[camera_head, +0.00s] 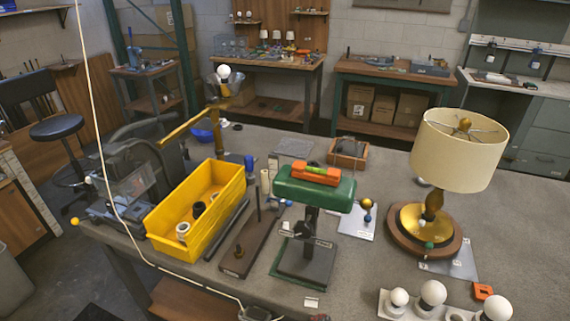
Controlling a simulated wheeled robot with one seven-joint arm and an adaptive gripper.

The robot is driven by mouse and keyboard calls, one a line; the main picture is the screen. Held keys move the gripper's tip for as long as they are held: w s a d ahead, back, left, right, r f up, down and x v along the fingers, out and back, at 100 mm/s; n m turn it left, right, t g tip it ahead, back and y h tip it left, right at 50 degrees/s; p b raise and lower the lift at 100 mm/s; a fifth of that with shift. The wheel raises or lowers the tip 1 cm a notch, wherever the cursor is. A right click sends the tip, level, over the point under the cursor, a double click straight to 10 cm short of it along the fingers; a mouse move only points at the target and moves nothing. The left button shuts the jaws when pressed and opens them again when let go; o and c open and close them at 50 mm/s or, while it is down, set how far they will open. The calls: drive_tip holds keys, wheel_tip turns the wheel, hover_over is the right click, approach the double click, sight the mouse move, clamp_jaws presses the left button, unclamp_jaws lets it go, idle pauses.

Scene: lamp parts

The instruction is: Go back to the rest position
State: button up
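My gripper is not in view. A table lamp (450,160) with a cream shade stands upright on a round wooden base at the right of the bench. Its brass stem and gold dish show below the shade. A green-shaded desk lamp (318,190) stands at the centre on a dark square base, with an orange level (316,174) lying on its shade. At the back left, a brass-coloured arm (190,125) reaches toward a white bulb (224,73) in an upright fixture. Several white bulbs (433,293) sit in a white holder at the front right.
A yellow bin (172,240) with small parts stands at the bench's left, beside grey equipment with a clear box (130,183). A small wooden tray (348,152) lies at the back. A pale cord hangs down the left. The grey bench top (385,185) is clear behind the cream-shaded lamp.

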drive_tip(key=d+r+m+y+p, duration=0.2)
drive_tip(key=d+r+m+p, duration=0.1)
drive_tip(key=d+r+m, duration=0.2)
drive_tip(key=d+r+m+g+y+p, duration=0.1)
drive_tip(key=d+r+m+y+p, duration=0.1)
drive_tip(key=d+r+m, duration=0.4)
wheel_tip(320, 180, up, 6)
drive_tip(key=m+y, duration=0.1)
drive_tip(key=m, duration=0.2)
drive_tip(key=shift+w+d+m+y+p, duration=0.2)
drive_tip(key=shift+d+m+y+p, duration=0.1)
drive_tip(key=shift+m+p, duration=0.1)
